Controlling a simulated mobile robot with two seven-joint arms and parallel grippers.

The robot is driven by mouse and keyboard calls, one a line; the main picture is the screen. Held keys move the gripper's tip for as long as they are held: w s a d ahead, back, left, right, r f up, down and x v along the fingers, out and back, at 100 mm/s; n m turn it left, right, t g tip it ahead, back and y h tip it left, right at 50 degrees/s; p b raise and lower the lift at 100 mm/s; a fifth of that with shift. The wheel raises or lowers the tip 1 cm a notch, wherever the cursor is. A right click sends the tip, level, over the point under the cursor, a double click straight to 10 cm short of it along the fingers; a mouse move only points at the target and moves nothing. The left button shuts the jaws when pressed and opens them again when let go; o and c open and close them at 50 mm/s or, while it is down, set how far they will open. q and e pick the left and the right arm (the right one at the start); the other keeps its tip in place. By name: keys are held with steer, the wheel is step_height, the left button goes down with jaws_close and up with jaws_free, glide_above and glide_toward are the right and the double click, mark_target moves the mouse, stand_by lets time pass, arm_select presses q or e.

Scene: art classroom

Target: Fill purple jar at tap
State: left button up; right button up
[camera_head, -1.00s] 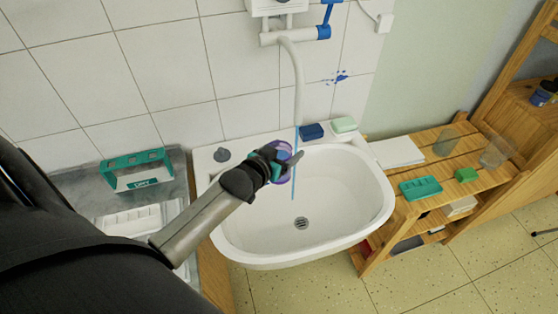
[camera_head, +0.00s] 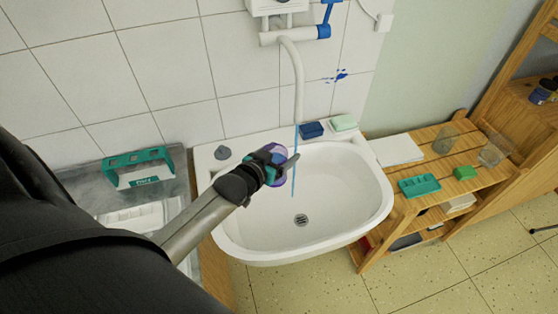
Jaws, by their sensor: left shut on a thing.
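The purple jar (camera_head: 278,151) is held over the back left of the white sink (camera_head: 340,205). My left gripper (camera_head: 277,163) is shut on the jar and covers much of it. The white tap spout (camera_head: 296,75) hangs down from the wall above the sink. A thin blue stream of water (camera_head: 294,165) runs from the spout toward the basin. It passes close to the jar's right side; whether it enters the jar is hard to tell. The jar's inside is hidden. My right gripper is not in view.
A wooden shelf (camera_head: 425,205) with glasses stands right. A green holder (camera_head: 139,168) stands left. The basin's front is clear.

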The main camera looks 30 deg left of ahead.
arm_select(q)
steer(key=shift+s+a+r+p, duration=0.15)
steer(key=shift+s+p, duration=0.45)
steer(key=shift+s, duration=0.6)
steer(key=shift+s+a+f+p, duration=0.1)
steer(key=shift+s+p, duration=0.5)
steer(key=shift+s, duration=0.75)
